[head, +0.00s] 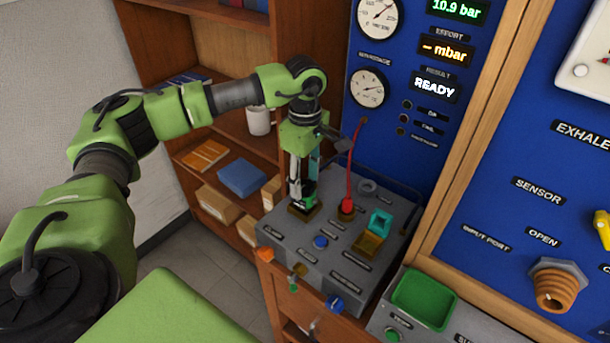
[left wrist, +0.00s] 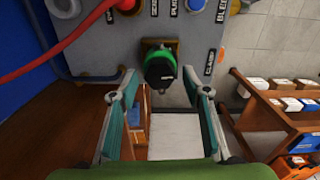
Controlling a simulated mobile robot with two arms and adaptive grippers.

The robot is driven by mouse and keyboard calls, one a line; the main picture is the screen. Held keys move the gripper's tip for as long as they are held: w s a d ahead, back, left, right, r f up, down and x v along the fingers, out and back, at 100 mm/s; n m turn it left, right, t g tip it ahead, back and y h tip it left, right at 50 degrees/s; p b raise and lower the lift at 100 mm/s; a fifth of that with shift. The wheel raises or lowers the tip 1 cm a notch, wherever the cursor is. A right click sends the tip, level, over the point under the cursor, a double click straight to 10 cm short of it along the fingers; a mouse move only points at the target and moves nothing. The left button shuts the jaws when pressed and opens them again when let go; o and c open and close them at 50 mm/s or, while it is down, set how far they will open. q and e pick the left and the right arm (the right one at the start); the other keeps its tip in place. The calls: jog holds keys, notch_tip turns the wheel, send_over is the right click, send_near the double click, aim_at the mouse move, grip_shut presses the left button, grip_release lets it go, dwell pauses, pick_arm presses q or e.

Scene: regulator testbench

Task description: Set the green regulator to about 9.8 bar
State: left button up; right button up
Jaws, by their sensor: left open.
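The green regulator (left wrist: 160,66) is a black knob with a green ring on a brass base, on the grey bench top. In the head view it (head: 309,202) is partly hidden by my left gripper (head: 302,188). In the left wrist view my left gripper (left wrist: 160,78) is open, with a fingertip on either side of the knob and a visible gap to each. The green display (head: 457,8) at the top of the blue panel reads 10.9 bar. My right gripper is not in view.
A red hose (head: 350,175) rises from the bench beside my left gripper. A teal block (head: 381,220), a blue knob (head: 320,242) and an orange knob (head: 264,253) are nearby. A wooden shelf (head: 228,120) with boxes stands behind. The result display (head: 435,86) reads READY.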

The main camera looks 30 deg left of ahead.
pick_arm(q)
jog(key=shift+f, duration=0.15)
jog(key=shift+c, duration=0.7)
jog(key=c, duration=1)
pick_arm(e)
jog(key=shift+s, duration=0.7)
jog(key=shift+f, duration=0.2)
